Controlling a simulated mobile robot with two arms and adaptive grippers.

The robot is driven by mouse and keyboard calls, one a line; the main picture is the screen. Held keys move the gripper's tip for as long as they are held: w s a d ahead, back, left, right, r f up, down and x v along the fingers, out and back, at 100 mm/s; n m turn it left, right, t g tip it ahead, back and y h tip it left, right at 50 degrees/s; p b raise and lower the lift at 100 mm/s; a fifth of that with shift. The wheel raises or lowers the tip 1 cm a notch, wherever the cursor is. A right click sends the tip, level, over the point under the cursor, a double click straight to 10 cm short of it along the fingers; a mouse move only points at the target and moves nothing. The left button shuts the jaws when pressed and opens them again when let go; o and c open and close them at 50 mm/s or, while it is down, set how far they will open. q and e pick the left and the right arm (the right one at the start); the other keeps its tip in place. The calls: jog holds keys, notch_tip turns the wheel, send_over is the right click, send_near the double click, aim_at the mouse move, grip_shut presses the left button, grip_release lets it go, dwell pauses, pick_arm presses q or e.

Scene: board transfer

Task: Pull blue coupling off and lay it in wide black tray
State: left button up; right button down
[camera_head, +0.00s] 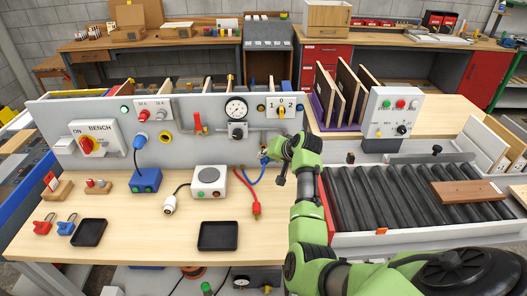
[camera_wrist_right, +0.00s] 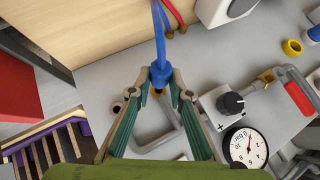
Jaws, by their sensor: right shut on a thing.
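The blue coupling (camera_wrist_right: 160,74) is between the fingertips of my right gripper (camera_wrist_right: 160,88), which is shut on it in the right wrist view. The blue hose (camera_wrist_right: 157,35) runs from it. In the head view my right gripper (camera_head: 270,160) is at the grey panel's lower right, with the blue hose (camera_head: 254,180) hanging below. I cannot tell whether the coupling is seated on its port. Two black trays lie on the bench: one at front centre (camera_head: 218,236), looking slightly wider, and one at left (camera_head: 89,232). Both look empty. My left gripper is out of view.
A red hose with a red coupling (camera_head: 256,209) hangs just left of my right arm. A white round-topped device (camera_head: 208,181) and a white plug (camera_head: 170,204) are between panel and centre tray. A gauge (camera_head: 236,109) and valve handles project from the panel (camera_head: 208,150).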

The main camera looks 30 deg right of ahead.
aim_at(264, 163)
jog(key=shift+s+a+r+p, duration=0.15)
jog(key=shift+s+a+p, duration=0.25)
jog(key=shift+s+p, duration=0.3)
jog(key=shift+s+a+r+p, duration=0.1)
jog(key=shift+s+a+p, duration=0.3)
jog(key=shift+s+p, duration=0.2)
jog(key=shift+s+a+f+p, duration=0.2)
jog(key=shift+s+a+p, duration=0.15)
jog(key=shift+s+p, duration=0.15)
